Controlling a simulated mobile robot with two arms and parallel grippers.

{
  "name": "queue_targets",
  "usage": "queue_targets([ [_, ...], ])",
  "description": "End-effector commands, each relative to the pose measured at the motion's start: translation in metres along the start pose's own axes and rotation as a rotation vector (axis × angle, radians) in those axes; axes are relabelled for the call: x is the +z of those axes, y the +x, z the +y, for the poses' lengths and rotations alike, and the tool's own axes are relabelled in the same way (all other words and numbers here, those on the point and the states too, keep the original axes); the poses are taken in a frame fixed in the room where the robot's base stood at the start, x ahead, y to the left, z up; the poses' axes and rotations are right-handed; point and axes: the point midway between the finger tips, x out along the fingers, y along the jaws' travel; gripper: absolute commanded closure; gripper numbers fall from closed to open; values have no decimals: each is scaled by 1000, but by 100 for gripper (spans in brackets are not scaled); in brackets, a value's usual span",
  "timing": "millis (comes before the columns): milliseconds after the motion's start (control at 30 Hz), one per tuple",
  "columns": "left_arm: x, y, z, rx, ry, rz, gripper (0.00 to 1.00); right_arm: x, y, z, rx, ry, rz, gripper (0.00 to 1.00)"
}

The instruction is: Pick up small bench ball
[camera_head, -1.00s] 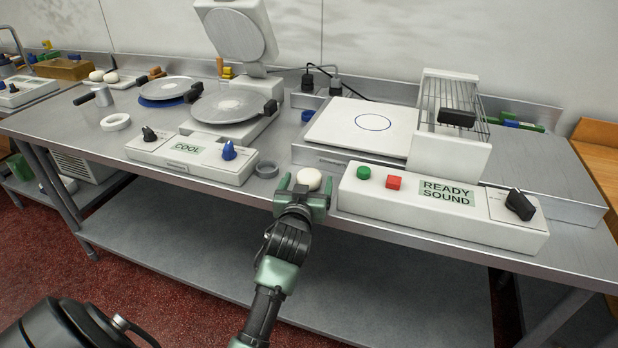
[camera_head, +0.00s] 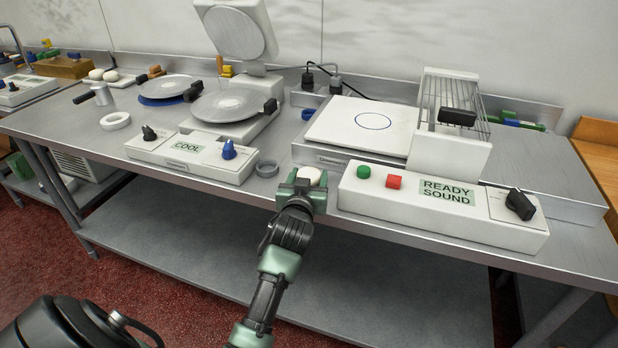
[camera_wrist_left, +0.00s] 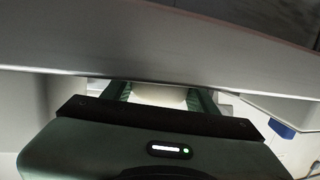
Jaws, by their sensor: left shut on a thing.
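A small off-white dough ball (camera_head: 311,175) sits at the front edge of the steel bench, between the two white control panels. My left gripper (camera_head: 308,180) has its fingers closed on the ball, which partly hides behind the gripper. In the left wrist view the pale ball (camera_wrist_left: 160,97) shows between the two green fingers. I cannot tell whether the ball still touches the bench. My right gripper is not in view.
The READY SOUND panel (camera_head: 440,215) stands close on the right, the COOL panel (camera_head: 180,168) on the left. More dough balls (camera_head: 103,75) lie at the back left.

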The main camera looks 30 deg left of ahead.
Motion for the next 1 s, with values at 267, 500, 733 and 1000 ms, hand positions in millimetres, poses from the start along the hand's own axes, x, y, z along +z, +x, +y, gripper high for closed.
queue_targets([
  [267, -33, -5, 0, 1, 0, 7, 87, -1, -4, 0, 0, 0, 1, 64],
  [500, -100, -14, 0, 1, -4, 12, 87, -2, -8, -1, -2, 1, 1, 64],
  [733, -159, -24, 0, 1, -2, 9, 87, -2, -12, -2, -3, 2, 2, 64],
  [1000, -194, -29, 0, 1, 0, 5, 87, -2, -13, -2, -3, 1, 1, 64],
])
